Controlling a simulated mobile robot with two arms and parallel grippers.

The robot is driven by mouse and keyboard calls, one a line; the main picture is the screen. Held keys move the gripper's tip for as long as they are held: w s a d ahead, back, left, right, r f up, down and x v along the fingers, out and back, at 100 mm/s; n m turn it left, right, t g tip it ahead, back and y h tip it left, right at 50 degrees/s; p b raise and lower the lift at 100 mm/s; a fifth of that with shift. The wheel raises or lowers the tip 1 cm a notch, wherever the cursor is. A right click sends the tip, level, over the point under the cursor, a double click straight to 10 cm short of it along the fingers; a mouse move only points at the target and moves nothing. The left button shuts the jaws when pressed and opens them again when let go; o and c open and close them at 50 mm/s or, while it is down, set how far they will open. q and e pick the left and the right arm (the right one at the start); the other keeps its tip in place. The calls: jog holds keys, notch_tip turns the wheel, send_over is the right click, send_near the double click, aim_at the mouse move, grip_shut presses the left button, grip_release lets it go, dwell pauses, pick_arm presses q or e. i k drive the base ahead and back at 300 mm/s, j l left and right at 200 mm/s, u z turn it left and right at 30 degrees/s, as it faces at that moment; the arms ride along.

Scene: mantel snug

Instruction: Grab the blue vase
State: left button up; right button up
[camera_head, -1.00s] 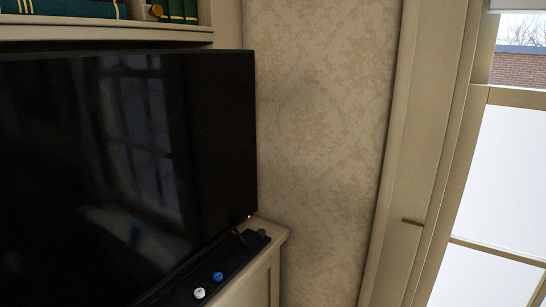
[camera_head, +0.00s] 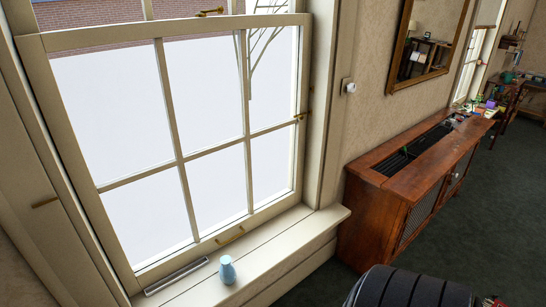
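A small light blue vase (camera_head: 227,270) stands upright on the white window sill (camera_head: 262,262), close to the lower part of the window. Nothing touches it. Neither of my grippers shows in the head view, so I cannot see whether they are open or shut.
A wooden radiator cabinet (camera_head: 402,195) stands against the wall right of the sill. A dark ribbed rounded object (camera_head: 415,290) is at the bottom edge. A framed mirror (camera_head: 432,40) hangs above the cabinet. Dark carpet (camera_head: 322,285) lies open between sill and cabinet front.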

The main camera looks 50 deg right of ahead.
aim_at(228, 275)
jog(key=z, duration=1.25)
jog(key=i+l+u, duration=0.1)
jog(key=l, duration=0.2)
jog(key=i+l+u, duration=0.1)
jog(key=l, duration=0.2)
